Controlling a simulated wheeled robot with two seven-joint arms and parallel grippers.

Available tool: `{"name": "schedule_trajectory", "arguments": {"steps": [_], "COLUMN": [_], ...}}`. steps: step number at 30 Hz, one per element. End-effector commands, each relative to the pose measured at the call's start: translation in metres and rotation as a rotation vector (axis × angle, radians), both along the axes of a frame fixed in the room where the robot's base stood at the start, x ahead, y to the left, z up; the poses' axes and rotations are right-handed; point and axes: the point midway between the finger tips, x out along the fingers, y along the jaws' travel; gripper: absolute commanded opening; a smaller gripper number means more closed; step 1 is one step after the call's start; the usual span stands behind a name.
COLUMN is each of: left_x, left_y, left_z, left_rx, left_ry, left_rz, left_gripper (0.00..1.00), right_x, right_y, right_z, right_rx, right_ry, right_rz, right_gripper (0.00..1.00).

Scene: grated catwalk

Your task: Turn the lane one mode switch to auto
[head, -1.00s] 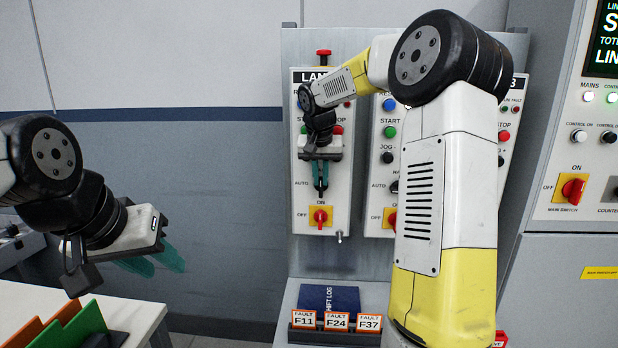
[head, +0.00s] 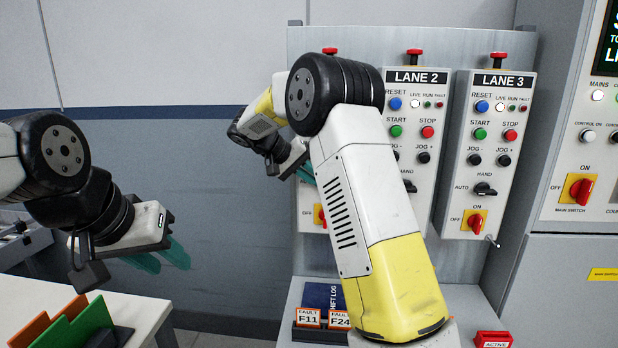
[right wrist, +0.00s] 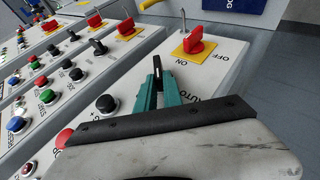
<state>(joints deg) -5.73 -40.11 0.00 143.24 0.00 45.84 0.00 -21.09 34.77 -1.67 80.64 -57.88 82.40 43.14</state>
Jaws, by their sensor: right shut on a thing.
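The lane one panel (head: 309,212) is mostly hidden behind my right arm in the head view. Its black mode switch (right wrist: 159,74) shows between the teal fingers of my right gripper (right wrist: 161,83) in the right wrist view. The gripper is shut on it, with the AUTO label (right wrist: 204,99) beside the fingers. The knob's exact pointing is hard to tell. In the head view the right fingers (head: 306,173) are partly covered by my arm. My left gripper (head: 163,256) is open and empty above the white table, away from the panels.
Lane 2 (head: 412,150) and lane 3 (head: 486,150) panels stand to the right with similar knobs. A red switch (right wrist: 195,38) on a yellow plate sits near the right gripper. Fault cards (head: 309,318) stand below. Colored folders (head: 88,322) are at lower left.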

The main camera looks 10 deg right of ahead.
Motion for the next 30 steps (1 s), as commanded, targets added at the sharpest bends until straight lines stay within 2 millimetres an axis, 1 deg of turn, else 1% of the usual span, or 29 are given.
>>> {"name": "schedule_trajectory", "arguments": {"steps": [1,3,18,24,30], "left_x": [0.0,0.0,0.0,0.0,0.0], "left_y": [0.0,0.0,0.0,0.0,0.0], "left_z": [0.0,0.0,0.0,0.0,0.0], "left_rx": [0.0,0.0,0.0,0.0,0.0], "left_ry": [0.0,0.0,0.0,0.0,0.0], "left_rz": [0.0,0.0,0.0,0.0,0.0], "left_gripper": [0.36,0.36,0.36,0.36,0.36], "right_x": [0.0,0.001,0.003,0.003,0.003], "right_y": [0.004,0.006,0.011,0.011,0.011], "right_z": [-0.003,-0.004,-0.019,-0.023,-0.026], "right_rx": [-0.047,-0.11,-0.539,-0.656,-0.725], "right_ry": [0.015,0.033,0.155,0.189,0.209], "right_rz": [0.004,0.004,0.002,0.001,0.001], "right_gripper": [0.0,0.0,0.0,0.0,0.0]}}
